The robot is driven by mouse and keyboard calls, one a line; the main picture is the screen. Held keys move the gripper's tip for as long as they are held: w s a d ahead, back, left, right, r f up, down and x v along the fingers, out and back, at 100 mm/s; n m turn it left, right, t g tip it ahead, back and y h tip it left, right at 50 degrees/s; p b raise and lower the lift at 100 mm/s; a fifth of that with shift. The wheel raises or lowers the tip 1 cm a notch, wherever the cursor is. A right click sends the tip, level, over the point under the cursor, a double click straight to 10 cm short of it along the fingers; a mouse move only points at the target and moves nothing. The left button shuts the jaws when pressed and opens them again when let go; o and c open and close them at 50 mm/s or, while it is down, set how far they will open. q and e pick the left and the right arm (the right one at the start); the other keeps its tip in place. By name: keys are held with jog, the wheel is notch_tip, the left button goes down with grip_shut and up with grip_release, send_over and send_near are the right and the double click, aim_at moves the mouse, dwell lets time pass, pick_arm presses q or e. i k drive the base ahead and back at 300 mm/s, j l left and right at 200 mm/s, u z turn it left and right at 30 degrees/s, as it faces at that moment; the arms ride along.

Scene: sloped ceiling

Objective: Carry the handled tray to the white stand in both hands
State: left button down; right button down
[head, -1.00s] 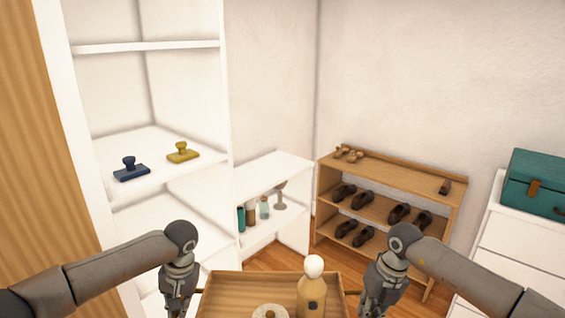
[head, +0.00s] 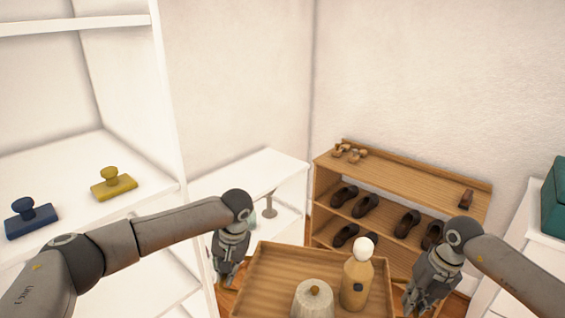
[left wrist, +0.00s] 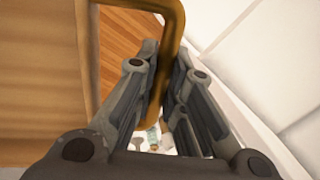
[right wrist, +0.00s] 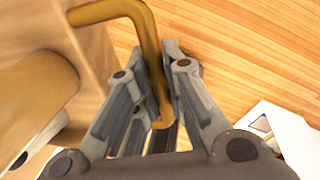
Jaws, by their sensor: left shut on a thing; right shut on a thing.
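The wooden handled tray (head: 270,262) is held in front of me at the bottom of the head view. It bears a tan bottle with a white ball top (head: 356,283) and a pale ribbed jar with a wooden knob (head: 313,298). My left gripper (head: 226,282) is shut on the tray's left handle, a brass bar (left wrist: 172,60) in the left wrist view. My right gripper (head: 415,302) is shut on the right handle, a matching bar (right wrist: 148,50) in the right wrist view. A low white shelf unit (head: 255,168), possibly the white stand, is beyond the tray; its top looks bare.
A tall white shelf (head: 75,165) at left holds a blue stamp (head: 31,218) and a yellow stamp (head: 113,184). A wooden shoe rack (head: 400,178) stands behind the tray. A white cabinet (head: 520,245) with a teal case (head: 553,200) is at right.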

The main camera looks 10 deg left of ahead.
aim_at(239, 179)
jog(key=i+z, duration=0.45)
jog(key=i, duration=0.55)
jog(key=i+u, duration=0.4)
jog(key=i, duration=0.55)
jog(key=i+l+u, duration=0.15)
jog(key=i+u, duration=0.25)
jog(key=i, duration=0.7)
jog(key=i+u, duration=0.15)
jog(key=u, duration=0.25)
jog(key=i+u, duration=0.15)
jog(key=u, duration=1.1)
